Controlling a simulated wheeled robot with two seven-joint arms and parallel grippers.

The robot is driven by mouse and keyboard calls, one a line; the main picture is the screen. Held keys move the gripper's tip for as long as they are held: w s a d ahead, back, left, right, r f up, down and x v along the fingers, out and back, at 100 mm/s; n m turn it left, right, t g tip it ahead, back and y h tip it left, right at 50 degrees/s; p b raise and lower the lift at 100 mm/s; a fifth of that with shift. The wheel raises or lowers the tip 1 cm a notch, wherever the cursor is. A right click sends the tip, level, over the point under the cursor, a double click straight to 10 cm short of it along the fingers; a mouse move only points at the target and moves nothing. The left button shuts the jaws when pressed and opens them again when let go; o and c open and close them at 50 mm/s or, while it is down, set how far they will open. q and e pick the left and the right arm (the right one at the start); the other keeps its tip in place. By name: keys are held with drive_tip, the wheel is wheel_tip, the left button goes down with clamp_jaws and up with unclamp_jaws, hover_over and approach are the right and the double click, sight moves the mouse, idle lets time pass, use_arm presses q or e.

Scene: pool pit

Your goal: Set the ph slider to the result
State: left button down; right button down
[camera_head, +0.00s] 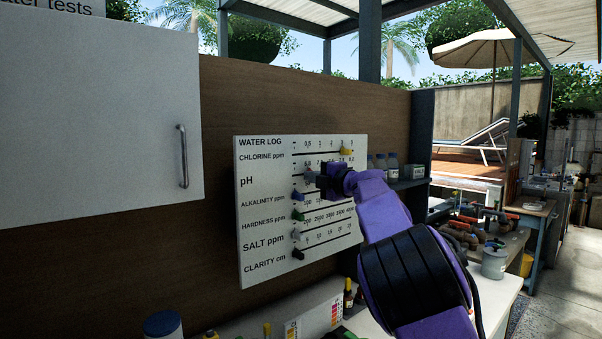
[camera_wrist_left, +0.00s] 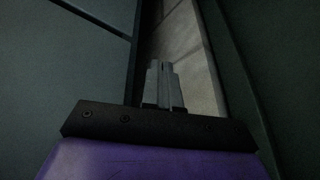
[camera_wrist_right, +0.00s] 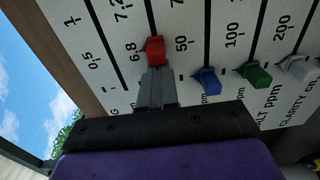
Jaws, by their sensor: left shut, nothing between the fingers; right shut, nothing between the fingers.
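The white water log board (camera_head: 252,225) hangs on the brown wall, with labelled slider rows for chlorine, pH, alkalinity, hardness, salt and clarity. The red pH knob (camera_wrist_right: 155,49) shows in the right wrist view level with the 6.8 mark. My right gripper (camera_head: 312,175) is shut at the board's pH row, and its fingertips (camera_wrist_right: 156,74) are right at the red knob's lower side; contact is hard to tell. In the head view the gripper hides the red knob. My left gripper (camera_wrist_left: 162,72) is shut and empty, away from the board, between dark surfaces.
The yellow chlorine knob (camera_head: 346,151) stands near the 3 mark. The blue (camera_head: 297,195), green (camera_head: 298,216), white (camera_head: 296,236) and black (camera_head: 298,254) knobs stand at the left ends of their rows. A white cabinet (camera_head: 100,120) is at left; bottles (camera_head: 380,163) stand on a shelf.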

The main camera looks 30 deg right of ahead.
drive_tip(key=s+d+b, duration=0.2)
drive_tip(key=s+d, duration=0.1)
drive_tip(key=s, duration=0.3)
drive_tip(key=shift+s+b, duration=0.4)
idle(0.9)
idle(0.4)
